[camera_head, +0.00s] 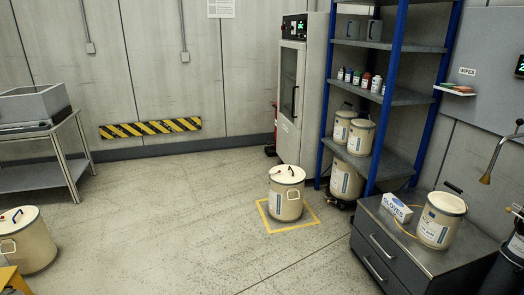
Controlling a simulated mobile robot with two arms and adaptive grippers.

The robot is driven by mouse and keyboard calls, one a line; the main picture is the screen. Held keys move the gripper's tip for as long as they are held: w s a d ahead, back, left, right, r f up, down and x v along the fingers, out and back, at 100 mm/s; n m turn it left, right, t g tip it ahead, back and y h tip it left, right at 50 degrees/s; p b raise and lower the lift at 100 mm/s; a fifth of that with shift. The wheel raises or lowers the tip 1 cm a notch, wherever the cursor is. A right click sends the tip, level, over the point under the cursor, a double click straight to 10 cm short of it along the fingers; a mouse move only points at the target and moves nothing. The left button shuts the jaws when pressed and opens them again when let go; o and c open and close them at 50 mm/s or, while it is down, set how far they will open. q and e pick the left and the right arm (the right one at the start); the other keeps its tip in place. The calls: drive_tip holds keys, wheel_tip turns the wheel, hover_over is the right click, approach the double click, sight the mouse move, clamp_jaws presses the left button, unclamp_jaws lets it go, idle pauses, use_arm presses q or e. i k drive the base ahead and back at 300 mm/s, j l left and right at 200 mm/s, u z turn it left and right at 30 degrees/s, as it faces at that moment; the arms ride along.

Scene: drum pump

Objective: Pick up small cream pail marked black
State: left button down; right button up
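Several cream pails are in view. Two small ones, a left one (342,127) and a right one (361,137), stand on a shelf of the blue rack. Another small pail (440,220) stands on the grey drawer cabinet, with a dark handle grip beside its rim. A larger lidded pail (286,195) stands inside a yellow floor square. Another (346,182) is low under the rack, and one (27,242) is at the left edge. Their labels are too small to tell which is marked black. Neither gripper is in view.
The blue rack (388,90) also holds small bottles and grey jugs. A glove box (397,207) and yellow cord lie on the cabinet (375,245). A metal table (45,175) stands left. The floor (170,215) between is clear.

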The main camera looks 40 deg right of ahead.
sight(443, 213)
drive_tip(key=z, duration=2.45)
drive_tip(key=i+j, duration=0.15)
drive_tip(key=i, duration=0.15)
drive_tip(key=i+j+u, duration=0.15)
drive_tip(key=i, duration=0.2)
